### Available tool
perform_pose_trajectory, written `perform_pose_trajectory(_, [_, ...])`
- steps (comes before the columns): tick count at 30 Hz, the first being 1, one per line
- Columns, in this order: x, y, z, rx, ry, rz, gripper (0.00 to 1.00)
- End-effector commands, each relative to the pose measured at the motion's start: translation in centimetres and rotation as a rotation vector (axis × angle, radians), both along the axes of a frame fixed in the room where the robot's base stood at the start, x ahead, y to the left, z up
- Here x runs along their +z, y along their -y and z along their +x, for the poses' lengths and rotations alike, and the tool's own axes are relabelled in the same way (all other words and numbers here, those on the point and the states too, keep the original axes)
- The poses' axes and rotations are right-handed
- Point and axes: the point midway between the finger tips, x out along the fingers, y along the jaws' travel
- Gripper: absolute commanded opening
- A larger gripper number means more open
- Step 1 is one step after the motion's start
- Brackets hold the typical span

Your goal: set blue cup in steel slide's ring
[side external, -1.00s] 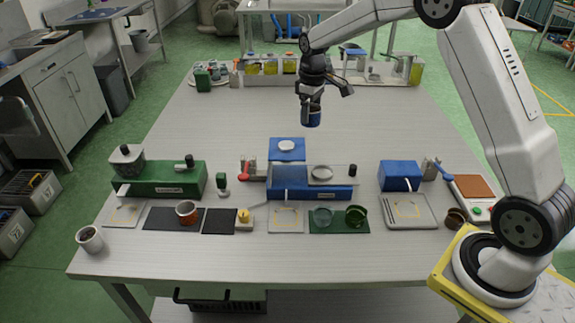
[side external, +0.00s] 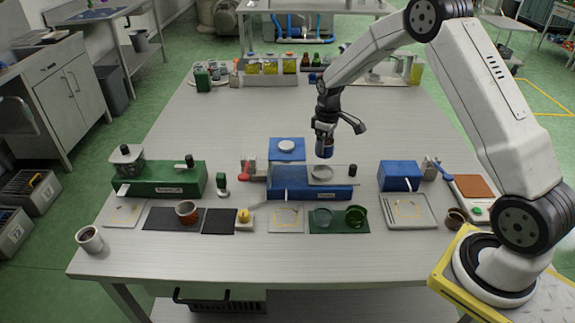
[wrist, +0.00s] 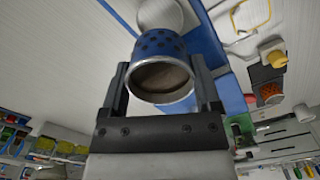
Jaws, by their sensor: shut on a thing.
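My gripper (side external: 325,139) is shut on the blue cup (side external: 325,151) and holds it in the air, just behind and above the blue machine (side external: 292,190). In the wrist view the cup (wrist: 160,62) sits between the two fingers; its blue wall has dark dots and its metal-rimmed mouth faces the camera. The steel slide's ring (side external: 321,173) lies on top of the blue machine at its right half, below the cup and apart from it.
A blue block with a white disc (side external: 287,146) stands behind the machine. A green machine (side external: 160,178) is at left, a blue box (side external: 400,176) at right. Mats with cups line the front, including a red-brown cup (side external: 187,208). The table behind is largely clear.

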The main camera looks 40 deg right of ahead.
Motion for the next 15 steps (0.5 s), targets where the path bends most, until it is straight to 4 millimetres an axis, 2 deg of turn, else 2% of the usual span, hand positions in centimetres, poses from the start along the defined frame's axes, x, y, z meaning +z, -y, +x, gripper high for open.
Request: perform_pose_trajectory(15, [-1.05,0.01,0.04,0.0,0.001,-0.001,0.43])
